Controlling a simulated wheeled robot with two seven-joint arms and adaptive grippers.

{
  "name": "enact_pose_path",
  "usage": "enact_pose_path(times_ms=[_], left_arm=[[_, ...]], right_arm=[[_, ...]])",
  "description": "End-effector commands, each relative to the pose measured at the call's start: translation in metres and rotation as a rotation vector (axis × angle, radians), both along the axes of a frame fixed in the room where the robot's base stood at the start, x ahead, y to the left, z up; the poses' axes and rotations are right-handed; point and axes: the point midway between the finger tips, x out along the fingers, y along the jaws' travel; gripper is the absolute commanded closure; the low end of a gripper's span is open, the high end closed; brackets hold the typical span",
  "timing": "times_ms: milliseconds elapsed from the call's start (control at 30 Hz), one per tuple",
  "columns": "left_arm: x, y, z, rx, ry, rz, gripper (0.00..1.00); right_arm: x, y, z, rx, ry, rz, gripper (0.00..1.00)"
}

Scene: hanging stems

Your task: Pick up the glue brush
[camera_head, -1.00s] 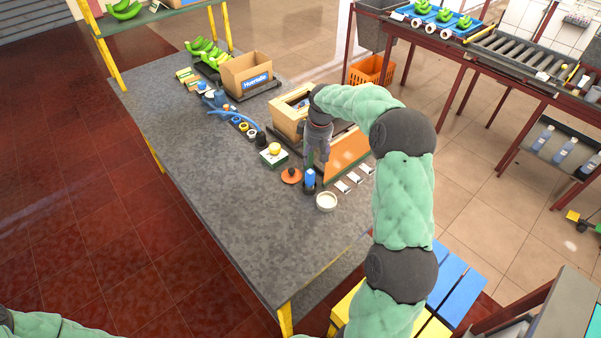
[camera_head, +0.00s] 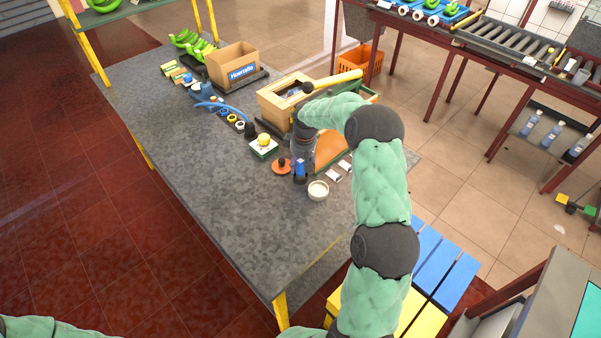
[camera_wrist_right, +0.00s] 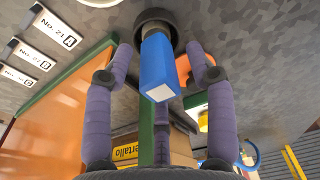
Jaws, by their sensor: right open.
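The blue handle (camera_head: 300,168) of what I take to be the glue brush stands upright in a small black holder (camera_head: 300,179) near the table's front right. In the right wrist view the blue handle (camera_wrist_right: 157,70) has a pale end facing the camera, and the black round holder (camera_wrist_right: 154,22) lies beyond it. My right gripper (camera_wrist_right: 160,48) is open, one purple-grey finger on each side of the handle, with gaps visible. In the head view this gripper (camera_head: 302,160) points down over the handle. The brush's lower end is hidden. My left gripper is out of view.
A white round pot (camera_head: 318,190) and an orange disc with a dark knob (camera_head: 281,166) stand close by. A wooden box (camera_head: 277,98), a green-and-white block with a yellow top (camera_head: 264,147) and white labels (camera_head: 338,172) are near.

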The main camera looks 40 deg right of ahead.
Motion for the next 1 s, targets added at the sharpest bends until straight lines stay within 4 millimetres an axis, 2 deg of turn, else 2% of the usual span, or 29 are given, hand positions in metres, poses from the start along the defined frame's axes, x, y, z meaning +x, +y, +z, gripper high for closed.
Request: enact_pose_path(times_ms=[200, 400, 767, 867, 1000], left_arm=[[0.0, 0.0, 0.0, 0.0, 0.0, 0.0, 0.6], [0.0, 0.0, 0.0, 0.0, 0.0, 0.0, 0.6], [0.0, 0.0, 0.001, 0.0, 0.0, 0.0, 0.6], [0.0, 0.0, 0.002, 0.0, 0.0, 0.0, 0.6], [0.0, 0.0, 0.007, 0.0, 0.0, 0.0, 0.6]], right_arm=[[0.0, 0.0, 0.0, -0.001, -0.001, 0.0, 0.44], [0.0, 0.0, 0.0, -0.001, -0.001, 0.0, 1.0], [0.001, 0.0, 0.002, -0.001, -0.002, 0.0, 1.0], [0.001, 0.0, 0.01, -0.002, -0.003, 0.0, 1.0], [0.002, 0.0, 0.034, -0.002, -0.005, 0.001, 1.0]])
